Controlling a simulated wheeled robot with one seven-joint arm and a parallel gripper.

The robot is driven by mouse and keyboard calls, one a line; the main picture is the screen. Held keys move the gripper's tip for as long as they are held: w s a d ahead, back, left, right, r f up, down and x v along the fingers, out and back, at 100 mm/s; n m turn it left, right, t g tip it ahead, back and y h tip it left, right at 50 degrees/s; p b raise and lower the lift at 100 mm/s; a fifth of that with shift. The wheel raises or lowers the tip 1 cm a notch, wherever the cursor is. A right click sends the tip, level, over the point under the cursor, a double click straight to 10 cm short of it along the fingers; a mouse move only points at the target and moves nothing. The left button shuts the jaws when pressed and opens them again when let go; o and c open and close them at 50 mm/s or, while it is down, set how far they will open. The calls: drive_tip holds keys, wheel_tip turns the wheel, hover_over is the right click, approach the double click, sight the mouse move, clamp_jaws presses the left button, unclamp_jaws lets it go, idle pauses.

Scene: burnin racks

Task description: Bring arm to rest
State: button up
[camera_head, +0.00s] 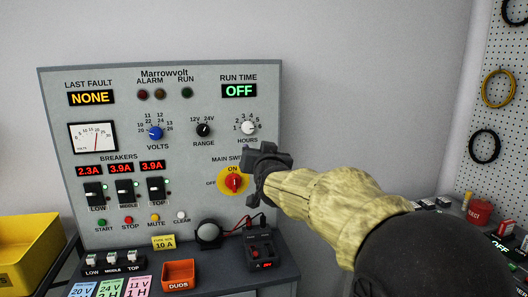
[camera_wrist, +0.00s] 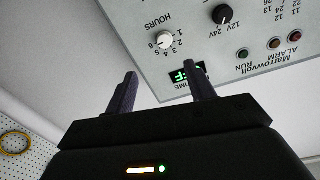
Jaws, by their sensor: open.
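My gripper (camera_head: 258,178) is in front of the right side of the grey Marrowvolt panel (camera_head: 180,85), close to the red main switch (camera_head: 233,183) on its yellow plate. My arm reaches in from the lower right. In the wrist view my gripper (camera_wrist: 160,86) has its two dark fingers apart, with nothing between them. Beyond the fingers are the panel's lit run time display (camera_wrist: 187,75), the white hours knob (camera_wrist: 165,40) and the black range knob (camera_wrist: 222,14), seen upside down. I cannot tell whether the gripper touches the panel.
Below the panel stand an orange bin (camera_head: 178,274), a small black box with red and black leads (camera_head: 260,250) and a round dark lamp (camera_head: 209,234). A yellow bin (camera_head: 28,250) is at left. A pegboard (camera_head: 503,130) with hanging cable loops is at right.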

drive_tip(key=s+d+f+g+h, duration=0.1)
drive_tip(key=s+d+f+g, duration=0.15)
drive_tip(key=f, duration=0.25)
drive_tip(key=s+d+f+g, duration=0.1)
drive_tip(key=d+f, duration=0.3)
drive_tip(key=f, duration=0.2)
drive_tip(key=s+d+f+g+h, duration=0.2)
drive_tip(key=s+d+f+g, duration=0.35)
drive_tip(key=s+f, duration=0.65)
drive_tip(key=s+d+f+g+h, duration=0.1)
drive_tip(key=s+d+f+g, duration=0.5)
drive_tip(key=s+f, duration=0.65)
wheel_tip(320, 180, up, 14)
drive_tip(key=s+d+p, duration=0.1)
drive_tip(key=s+p, duration=0.1)
drive_tip(key=p, duration=1)
drive_tip(key=shift+s+d+p, duration=0.2)
drive_tip(key=shift+d+p, duration=0.05)
drive_tip(key=shift+p, duration=0.1)
